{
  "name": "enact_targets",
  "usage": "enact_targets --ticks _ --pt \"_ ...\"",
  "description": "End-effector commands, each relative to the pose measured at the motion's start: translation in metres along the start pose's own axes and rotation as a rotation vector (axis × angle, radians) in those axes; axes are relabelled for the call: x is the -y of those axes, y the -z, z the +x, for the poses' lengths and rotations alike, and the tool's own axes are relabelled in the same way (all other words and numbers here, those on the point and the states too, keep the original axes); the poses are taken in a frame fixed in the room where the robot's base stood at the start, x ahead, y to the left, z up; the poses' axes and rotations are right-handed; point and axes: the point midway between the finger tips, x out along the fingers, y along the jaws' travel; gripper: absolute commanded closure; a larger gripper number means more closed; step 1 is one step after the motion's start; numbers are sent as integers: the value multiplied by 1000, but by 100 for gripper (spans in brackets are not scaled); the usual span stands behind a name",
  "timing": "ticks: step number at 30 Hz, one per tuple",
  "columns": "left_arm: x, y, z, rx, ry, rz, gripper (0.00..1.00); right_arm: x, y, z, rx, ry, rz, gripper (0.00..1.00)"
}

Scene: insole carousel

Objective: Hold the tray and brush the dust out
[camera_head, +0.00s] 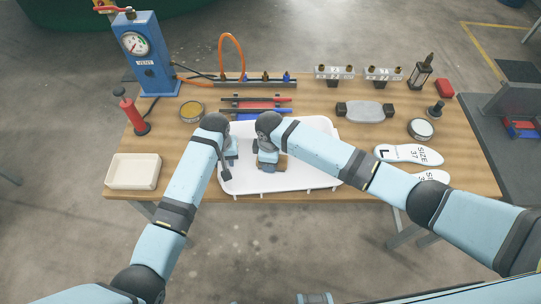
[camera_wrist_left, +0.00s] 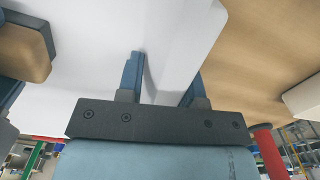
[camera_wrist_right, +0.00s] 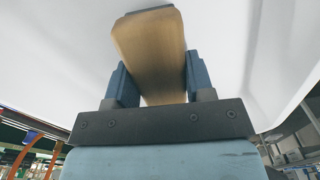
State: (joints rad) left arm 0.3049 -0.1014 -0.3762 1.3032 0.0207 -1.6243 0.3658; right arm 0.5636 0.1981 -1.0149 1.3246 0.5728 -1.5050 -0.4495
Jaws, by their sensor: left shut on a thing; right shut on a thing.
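The white tray (camera_head: 312,172) lies on the wooden table near its front edge, its raised rim also showing in the left wrist view (camera_wrist_left: 185,50). My left gripper (camera_head: 229,162) is shut on the tray's left wall, with one finger on each side of it. My right gripper (camera_head: 268,158) is shut on the wooden brush (camera_wrist_right: 150,55), which sits between its fingers over the left part of the tray. The brush also shows at the upper left of the left wrist view (camera_wrist_left: 22,50). My grippers and arms hide part of the tray, and I cannot make out any dust.
A cream bin (camera_head: 133,172) stands at the left front. Behind it are a red hand pump (camera_head: 131,112) and a blue gauge unit (camera_head: 148,55). A shoe insole (camera_head: 408,154) lies right of the tray, with another partly hidden by my right arm. Tools (camera_head: 255,104) lie behind the tray.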

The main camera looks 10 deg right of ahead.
Motion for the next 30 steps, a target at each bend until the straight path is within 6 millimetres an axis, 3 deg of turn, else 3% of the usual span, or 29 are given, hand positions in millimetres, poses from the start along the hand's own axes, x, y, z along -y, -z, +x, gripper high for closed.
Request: enact_targets --ticks 11,30 --pt "0 0 0 0 1 -1 98 18 0 0 0 0 0 70" --pt "0 0 0 0 1 0 98 -10 -1 2 1 -1 2 70"
